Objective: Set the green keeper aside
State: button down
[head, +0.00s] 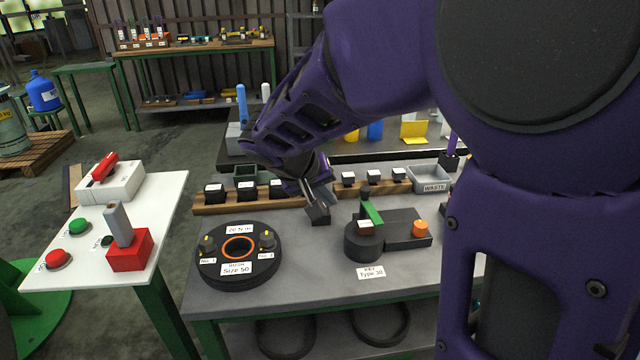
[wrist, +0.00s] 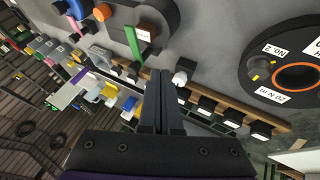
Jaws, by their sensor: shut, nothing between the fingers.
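The green keeper (head: 371,213) is a flat green bar on the dark round fixture labelled Type 30 (head: 364,243), beside a dark upright post. It also shows in the wrist view (wrist: 133,42), left of and beyond my fingertips. My gripper (head: 318,208) is shut and empty. It hangs over the bench to the left of the keeper, apart from it. In the wrist view its two fingers (wrist: 160,78) lie close together.
A black disc labelled Size 50 (head: 239,252) with an orange ring lies front left. A wooden rail (head: 220,208) with black, white-topped blocks runs behind. A grey WASTE bin (head: 430,178) stands back right. An orange knob (head: 420,227) sits right of the fixture.

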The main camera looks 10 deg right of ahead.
aim_at(370, 213)
jog(key=w+m+g+p, duration=0.1)
jog(key=m, duration=0.4)
jog(key=w+r+m+g+p, duration=0.1)
jog(key=w+m+g, duration=0.1)
jog(key=m, duration=0.4)
jog(key=w+r+m+g+p, duration=0.1)
jog(key=m+g, duration=0.1)
jog(key=m, duration=0.4)
jog(key=shift+w+d+y+p, duration=0.25)
jog(key=shift+w+y+p, duration=0.1)
jog(key=shift+y, duration=0.05)
jog(key=x, duration=0.3)
jog(key=d+x, duration=0.1)
jog(key=x, duration=0.3)
jog(key=d+r+x, duration=0.1)
jog(key=x, duration=0.3)
jog(key=shift+w, duration=0.1)
jog(key=shift+w+d, duration=0.1)
jog(key=shift+d, duration=0.7)
